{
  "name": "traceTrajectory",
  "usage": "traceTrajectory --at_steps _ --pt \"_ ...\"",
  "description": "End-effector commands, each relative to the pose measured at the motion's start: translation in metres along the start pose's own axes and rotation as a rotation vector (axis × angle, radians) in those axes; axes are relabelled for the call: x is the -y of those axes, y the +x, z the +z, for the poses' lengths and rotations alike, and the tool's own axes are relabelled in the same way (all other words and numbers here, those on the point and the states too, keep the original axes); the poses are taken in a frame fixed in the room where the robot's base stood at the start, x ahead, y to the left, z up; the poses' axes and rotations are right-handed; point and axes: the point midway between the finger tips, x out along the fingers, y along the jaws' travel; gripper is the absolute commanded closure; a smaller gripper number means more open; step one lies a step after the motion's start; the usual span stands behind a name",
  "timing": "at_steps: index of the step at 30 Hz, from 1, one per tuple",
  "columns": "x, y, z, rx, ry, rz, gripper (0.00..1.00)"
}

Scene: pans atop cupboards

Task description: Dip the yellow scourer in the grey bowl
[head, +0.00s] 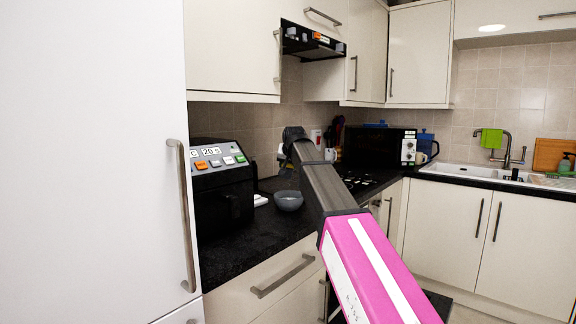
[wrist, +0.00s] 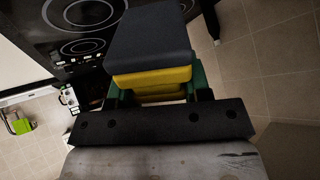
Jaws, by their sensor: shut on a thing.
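The grey bowl (head: 288,200) stands upright on the black worktop in the head view, beside the black air fryer. The bowl is not seen in the wrist view. The yellow scourer (wrist: 152,77) has a dark grey face and sits between the green fingers of my gripper (wrist: 155,92) in the wrist view. My gripper is shut on it. In the head view my gripper (head: 293,138) is up above the worktop, higher in the picture than the bowl. There my own arm largely hides the fingers, and I cannot make out the scourer.
The black air fryer (head: 222,180) stands left of the bowl. A hob (head: 358,180) lies right of it, partly behind my arm; it also shows in the wrist view (wrist: 85,30). A cooker hood (head: 312,42) hangs above. A microwave (head: 378,148) and sink (head: 490,172) are further right.

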Motion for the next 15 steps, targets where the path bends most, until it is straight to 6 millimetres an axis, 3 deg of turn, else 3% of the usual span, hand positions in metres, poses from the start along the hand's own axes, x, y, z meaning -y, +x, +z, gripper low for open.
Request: traceTrajectory --at_steps 15 --pt "-0.004 0.01 0.011 -0.003 -0.001 0.001 0.8"
